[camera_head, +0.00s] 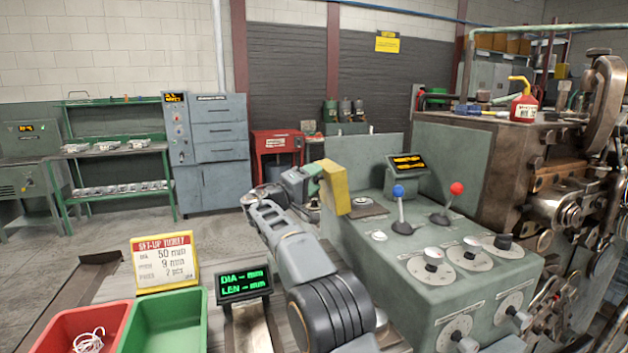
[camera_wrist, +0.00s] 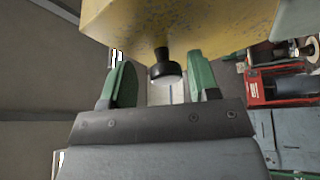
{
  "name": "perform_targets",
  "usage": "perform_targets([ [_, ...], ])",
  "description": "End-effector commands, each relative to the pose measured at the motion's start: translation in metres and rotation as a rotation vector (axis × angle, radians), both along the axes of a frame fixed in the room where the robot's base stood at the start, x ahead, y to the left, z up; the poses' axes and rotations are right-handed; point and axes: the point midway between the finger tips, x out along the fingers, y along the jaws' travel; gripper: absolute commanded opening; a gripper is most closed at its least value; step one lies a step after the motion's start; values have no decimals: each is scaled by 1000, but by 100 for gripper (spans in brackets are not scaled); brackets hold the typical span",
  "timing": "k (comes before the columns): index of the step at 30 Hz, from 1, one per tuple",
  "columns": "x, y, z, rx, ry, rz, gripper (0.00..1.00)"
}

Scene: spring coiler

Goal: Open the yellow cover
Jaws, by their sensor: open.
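The yellow cover (camera_head: 335,187) stands tilted up at the left end of the grey-green control console (camera_head: 440,240). In the wrist view the cover (camera_wrist: 180,25) fills the top, and a black knob (camera_wrist: 163,68) hangs from its lower edge. My gripper (camera_head: 312,178) is at the cover's left side. In the wrist view its two green fingers (camera_wrist: 162,85) are open, one on each side of the knob, with visible gaps. I cannot tell whether either finger touches the cover. A round disc (camera_head: 365,208) lies on the console right of the cover.
The console carries a blue-knobbed lever (camera_head: 399,200), a red-knobbed lever (camera_head: 450,200), several dials and a small display (camera_head: 407,165). Red (camera_head: 70,325) and green (camera_head: 170,315) bins and a readout (camera_head: 243,285) are at front left. The coiler machine (camera_head: 560,190) stands right.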

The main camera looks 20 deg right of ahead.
Motion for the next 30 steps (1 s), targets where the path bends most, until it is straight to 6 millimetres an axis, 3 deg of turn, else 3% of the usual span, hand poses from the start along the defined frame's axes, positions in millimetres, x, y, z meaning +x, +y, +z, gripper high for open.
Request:
perform_targets([
  [5, -3, 9, -2, 0, 0, 1, 56],
  [21, -40, 101, -23, -1, -1, 3, 56],
  [30, -50, 124, -29, 0, 0, 1, 56],
])
